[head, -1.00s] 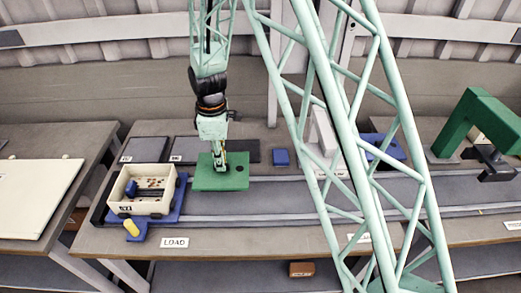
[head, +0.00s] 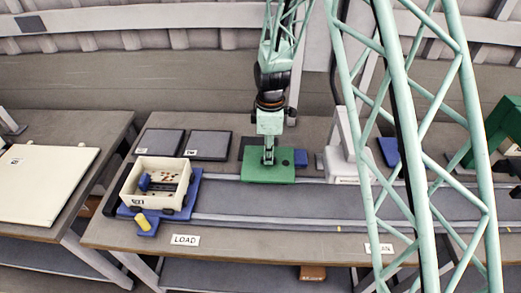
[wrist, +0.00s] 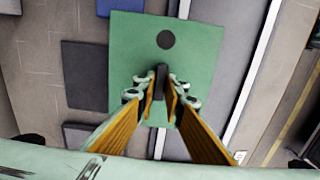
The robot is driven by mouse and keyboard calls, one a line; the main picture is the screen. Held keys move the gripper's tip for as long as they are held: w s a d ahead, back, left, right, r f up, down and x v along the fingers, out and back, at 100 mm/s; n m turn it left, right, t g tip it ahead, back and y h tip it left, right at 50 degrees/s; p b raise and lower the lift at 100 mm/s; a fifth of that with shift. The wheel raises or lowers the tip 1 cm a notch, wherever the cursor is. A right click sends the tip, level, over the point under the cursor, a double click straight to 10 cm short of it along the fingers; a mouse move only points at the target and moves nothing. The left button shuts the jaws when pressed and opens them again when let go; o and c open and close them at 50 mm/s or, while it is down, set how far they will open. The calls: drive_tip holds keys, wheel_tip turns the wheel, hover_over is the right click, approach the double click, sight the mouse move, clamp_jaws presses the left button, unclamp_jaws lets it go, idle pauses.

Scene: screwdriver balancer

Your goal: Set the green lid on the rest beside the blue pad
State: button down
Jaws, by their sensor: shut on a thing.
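My gripper (head: 269,162) is shut on the dark upright knob of the green lid (head: 254,173). The lid is a flat green square with one dark round spot; it also shows in the wrist view (wrist: 200,55) below my fingers (wrist: 161,95). It is level over the far side of the grey track; its height is hard to tell. The small blue pad (head: 301,158) sits just right of the lid, and a blue corner (wrist: 125,4) shows in the wrist view. A dark flat plate (head: 247,142), perhaps the rest, lies behind the lid, partly hidden; it also shows in the wrist view (wrist: 84,76).
A cream box (head: 143,203) with parts stands on a blue base at the left. Two dark plates (head: 160,142) (head: 208,145) lie behind it. A white stand (head: 343,150) rises right of the blue pad. The track (head: 300,205) is bare in front.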

drive_tip(key=shift+w, duration=0.15)
drive_tip(key=w+a, duration=0.1)
drive_tip(key=w, duration=0.3)
drive_tip(key=w+a+f, duration=0.1)
drive_tip(key=w, duration=0.4)
drive_tip(key=w+a, duration=0.2)
drive_tip(key=w, duration=0.3)
drive_tip(key=shift+w+a+f, duration=0.1)
drive_tip(key=shift+w+f, duration=0.1)
drive_tip(key=shift+w, duration=0.05)
drive_tip(key=shift+w, duration=0.15)
drive_tip(key=shift+w+a, duration=0.15)
drive_tip(key=shift+w, duration=0.1)
drive_tip(key=shift+s+f, duration=0.1)
drive_tip(key=shift+f, duration=1.7)
drive_tip(key=shift+f+b, duration=0.35)
drive_tip(key=shift+f, duration=0.15)
drive_tip(key=c, duration=3.1)
unclamp_jaws()
drive_tip(key=o, duration=0.4)
drive_tip(key=shift+r, duration=0.1)
